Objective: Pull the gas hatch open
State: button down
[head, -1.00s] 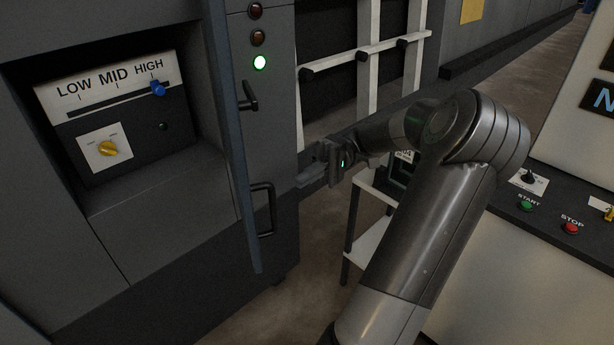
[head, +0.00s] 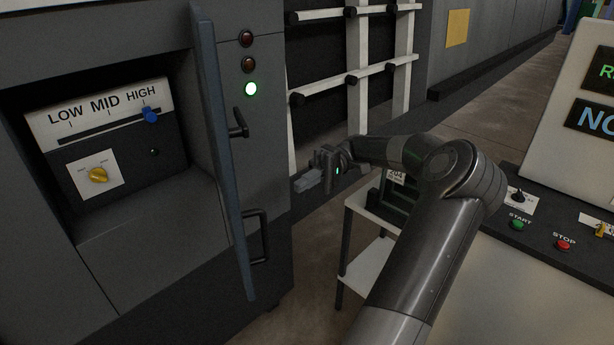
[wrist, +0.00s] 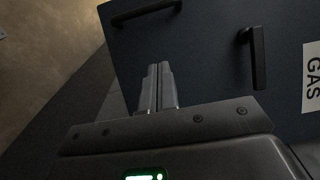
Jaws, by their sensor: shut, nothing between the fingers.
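The gas hatch (head: 222,150) is a dark blue-grey door, seen nearly edge-on in the head view. It stands swung out from the cabinet, with the recess beside it exposed. Its face also shows in the wrist view (wrist: 210,50), with a "GAS" label (wrist: 312,78) at the right. Two black handles are on that face: an upper one (head: 239,124) and a lower one (head: 259,238). My gripper (head: 307,180) is to the right of the hatch, apart from both handles. Its fingers (wrist: 157,88) are together and empty, pointing toward the hatch face.
The recess holds a LOW-MID-HIGH slider with a blue knob (head: 150,115) and a yellow knob (head: 98,175). A white shelf cart (head: 366,262) and a control console (head: 545,230) stand to the right of the hatch.

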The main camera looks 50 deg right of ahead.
jog(key=c, duration=2.2)
grip_release()
jog(key=shift+w+d, duration=0.75)
jog(key=shift+d, duration=0.35)
jog(key=c, duration=2)
grip_release()
jog(key=shift+f, duration=0.1)
jog(key=shift+c, duration=0.2)
jog(key=o, duration=0.5)
jog(key=s+f, duration=0.1)
jog(key=s+a+f+n+t, duration=0.1)
jog(key=f, duration=0.1)
jog(key=shift+n+t, duration=0.3)
jog(key=shift+c, duration=0.2)
jog(key=shift+o, duration=0.2)
jog(key=shift+s+a+f+n+t, duration=0.35)
jog(key=shift+s+a+n+t, duration=0.1)
jog(key=shift+s+a+n, duration=0.15)
jog(key=shift+s+a+f+n+t, duration=0.3)
jog(key=shift+s+a+n+t, duration=0.15)
jog(key=shift+s+a+n, duration=0.15)
jog(key=s+a+n+t, duration=0.2)
jog(key=s+t, duration=0.1)
notch_tip(320, 180, up, 5)
jog(key=n+t+h, duration=0.4)
jog(key=n+t, duration=0.1)
send_over(267, 253)
jog(key=shift+w+d+r, duration=0.15)
jog(key=shift+w, duration=0.15)
grip_shut()
